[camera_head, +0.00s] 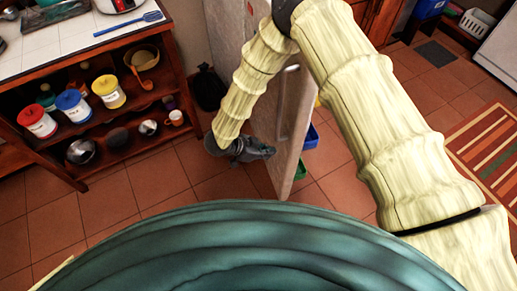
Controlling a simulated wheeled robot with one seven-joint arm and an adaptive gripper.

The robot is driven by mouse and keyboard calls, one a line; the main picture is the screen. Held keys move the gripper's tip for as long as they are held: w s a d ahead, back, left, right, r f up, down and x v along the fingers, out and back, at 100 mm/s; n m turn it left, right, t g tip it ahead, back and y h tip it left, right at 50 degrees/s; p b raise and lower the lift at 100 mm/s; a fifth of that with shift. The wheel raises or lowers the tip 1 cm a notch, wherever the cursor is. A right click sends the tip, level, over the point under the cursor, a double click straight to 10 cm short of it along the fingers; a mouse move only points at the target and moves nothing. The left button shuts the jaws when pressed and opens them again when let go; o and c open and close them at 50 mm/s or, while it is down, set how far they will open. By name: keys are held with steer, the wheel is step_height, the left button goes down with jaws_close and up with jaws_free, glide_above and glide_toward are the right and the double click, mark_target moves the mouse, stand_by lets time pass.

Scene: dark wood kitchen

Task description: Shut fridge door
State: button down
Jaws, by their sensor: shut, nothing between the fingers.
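The fridge door (297,125) stands open in the head view, seen nearly edge-on, with a long handle (284,105) on its left face. Blue (311,137) and green (300,170) bins show on its right side. My gripper (268,153) is dark grey, shut and empty. It is low on the handle side of the door, its tip close to that face; I cannot tell whether it touches. My pale arm hides the upper part of the door and much of the fridge behind it.
A wooden shelf unit (60,152) with jars, bowls and a cup stands at the left, under a tiled counter (70,45). A black bag (209,88) lies behind my gripper. A striped rug (492,150) is at the right. Tiled floor is clear between shelf and door.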

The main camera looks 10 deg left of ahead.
mark_target(287, 152)
steer(key=shift+w+d+f+p, duration=0.1)
steer(key=shift+w+d+p, duration=0.15)
steer(key=shift+d, duration=0.45)
steer(key=shift+w+d+f+p, duration=0.15)
steer(key=shift+w+d, duration=0.2)
steer(key=shift+d, duration=0.35)
steer(key=shift+w+d+f+p, duration=0.1)
steer(key=shift+w+d+p, duration=0.15)
steer(key=shift+d, duration=0.45)
steer(key=shift+w+d+r, duration=0.1)
